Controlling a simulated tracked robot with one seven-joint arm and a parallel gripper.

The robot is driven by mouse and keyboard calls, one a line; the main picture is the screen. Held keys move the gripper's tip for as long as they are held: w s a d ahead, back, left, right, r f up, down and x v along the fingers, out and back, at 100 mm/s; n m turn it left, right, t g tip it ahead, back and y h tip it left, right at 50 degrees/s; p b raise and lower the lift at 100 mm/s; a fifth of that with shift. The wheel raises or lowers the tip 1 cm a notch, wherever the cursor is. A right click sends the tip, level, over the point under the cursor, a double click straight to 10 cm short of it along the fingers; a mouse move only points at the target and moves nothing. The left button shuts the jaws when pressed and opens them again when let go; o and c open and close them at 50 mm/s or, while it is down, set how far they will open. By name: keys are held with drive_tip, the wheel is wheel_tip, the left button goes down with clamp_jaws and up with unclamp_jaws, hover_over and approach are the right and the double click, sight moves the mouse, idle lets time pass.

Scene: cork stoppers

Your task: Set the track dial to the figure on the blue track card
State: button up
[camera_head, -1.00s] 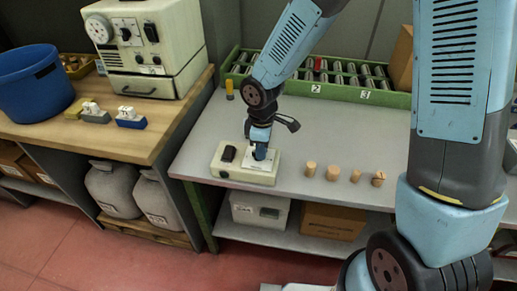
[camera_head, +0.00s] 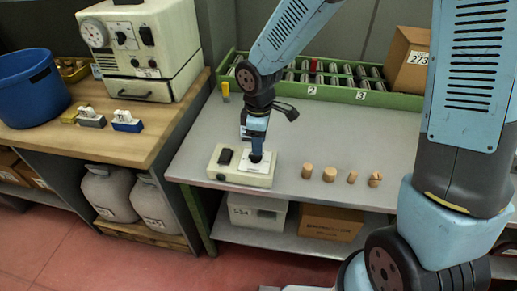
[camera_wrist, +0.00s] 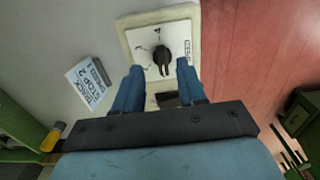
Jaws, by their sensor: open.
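A cream control box (camera_head: 232,175) stands on the grey table with a black switch and a white dial plate. In the wrist view a black knob (camera_wrist: 160,58) sits on the plate, which has marks around it; its side lettering is hard to read. My gripper (camera_wrist: 159,69) is open over the dial, the knob showing between its fingertips; I cannot tell the exact height gap. It also shows in the head view (camera_head: 257,155). On the wooden bench a white card stands in a blue holder (camera_head: 128,125); its figure is too small to read.
Yellow (camera_head: 69,117) and grey (camera_head: 93,122) card holders stand beside the blue one. A lettered white card (camera_wrist: 87,84) is near the control box. Several cork stoppers (camera_head: 329,174) stand right of it. A green rack (camera_head: 400,101) lines the back.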

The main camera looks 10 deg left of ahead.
wheel_tip(320, 180, up, 10)
drive_tip(key=shift+f, duration=0.25)
idle(0.3)
drive_tip(key=s+d+r+m+t, duration=0.1)
drive_tip(key=d+r+m, duration=0.35)
drive_tip(key=d, duration=0.35)
drive_tip(key=s+d+r+m+t, duration=0.1)
drive_tip(key=d+r+m+t, duration=0.1)
drive_tip(key=d+r+m, duration=0.35)
drive_tip(key=s+d+r+m+t, duration=0.1)
drive_tip(key=s+d+r+m, duration=0.2)
drive_tip(key=d, duration=0.4)
drive_tip(key=s+d+r+m+t, duration=0.1)
drive_tip(key=s+d+r+m, duration=0.2)
drive_tip(key=s+d, duration=0.3)
drive_tip(key=shift+s+d+r+m+t, duration=0.25)
drive_tip(key=shift+d+m, duration=0.35)
drive_tip(key=shift+d, duration=0.65)
drive_tip(key=shift+w+a, duration=0.1)
